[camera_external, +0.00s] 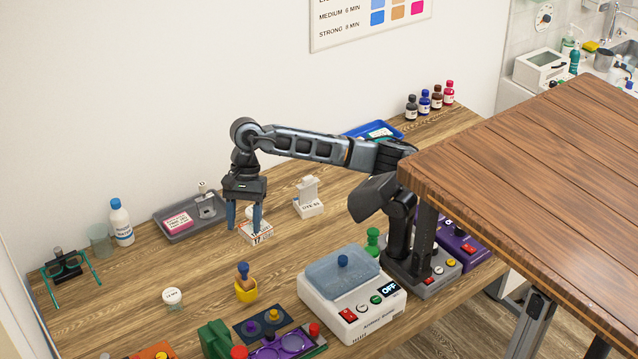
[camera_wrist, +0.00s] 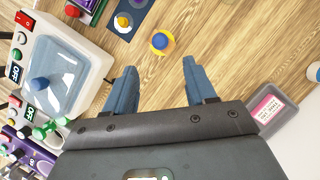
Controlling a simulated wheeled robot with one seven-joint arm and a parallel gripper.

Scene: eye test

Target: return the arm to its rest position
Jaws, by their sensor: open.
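My arm reaches leftward over the wooden bench (camera_external: 150,270) from its base at the right, with the elbow raised and the hand hanging down. My gripper (camera_external: 243,224) is open, with its two blue fingers pointing down beside a small white box with red marks (camera_external: 260,233). The fingers partly overlap the box in the outside view; I cannot tell whether they touch it. In the wrist view my gripper (camera_wrist: 160,75) has its fingers apart, with only bare wood between them.
A grey tray (camera_external: 181,238) with a pink box stands left of the gripper, a white labelled block (camera_external: 309,207) to its right. A brown tabletop (camera_external: 530,150) is at right.

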